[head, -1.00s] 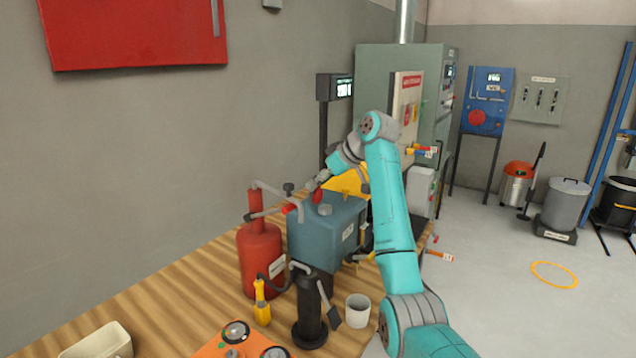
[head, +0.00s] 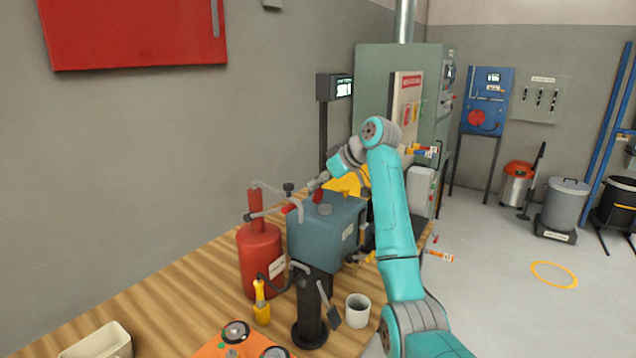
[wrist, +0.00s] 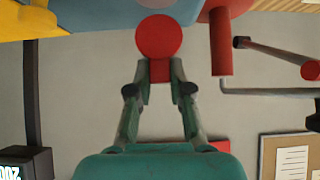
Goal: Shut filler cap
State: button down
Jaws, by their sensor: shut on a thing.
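The red filler cap (head: 318,196) is at the top back edge of the blue tank (head: 325,235). It shows in the wrist view as a red disc (wrist: 158,36) with a short red tab (wrist: 159,70) below it. My gripper (wrist: 159,78) has its two fingers closed on the sides of that tab. In the head view my gripper (head: 317,186) is small and reaches the cap from behind the tank. The filler opening is not clearly visible, and I cannot tell whether the cap touches it.
A red cylinder (head: 261,262) with a pipe and lever stands left of the tank. A black hand pump (head: 309,310), a yellow-handled tool (head: 261,303) and a white cup (head: 357,311) stand in front. A yellow part (head: 350,181) is close behind the tank.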

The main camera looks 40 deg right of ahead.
aim_at(320, 190)
jog(key=s+t, duration=0.1)
jog(key=s+t+y, duration=0.1)
jog(key=t, duration=0.1)
jog(key=s+d+f+t+y, duration=0.1)
jog(key=t, duration=0.1)
jog(key=shift+f, duration=0.1)
jog(key=t, duration=0.1)
jog(key=s+f+t, duration=0.1)
jog(key=t+y, duration=0.1)
jog(key=shift+s+d+f, duration=0.15)
jog(key=shift+s+d, duration=0.1)
jog(key=shift+d, duration=0.05)
jog(key=shift+s+d+f+t+y, duration=0.1)
jog(key=shift+s+f+t+y, duration=0.2)
jog(key=shift+t, duration=0.5)
jog(key=shift+s+d+f+t+y, duration=0.1)
jog(key=shift+s+f+t+y, duration=0.2)
jog(key=shift+t, duration=0.5)
jog(key=shift+w+f, duration=0.1)
jog(key=c, duration=1)
grip_release()
jog(key=shift+c, duration=0.2)
notch_tip(320, 190, up, 10)
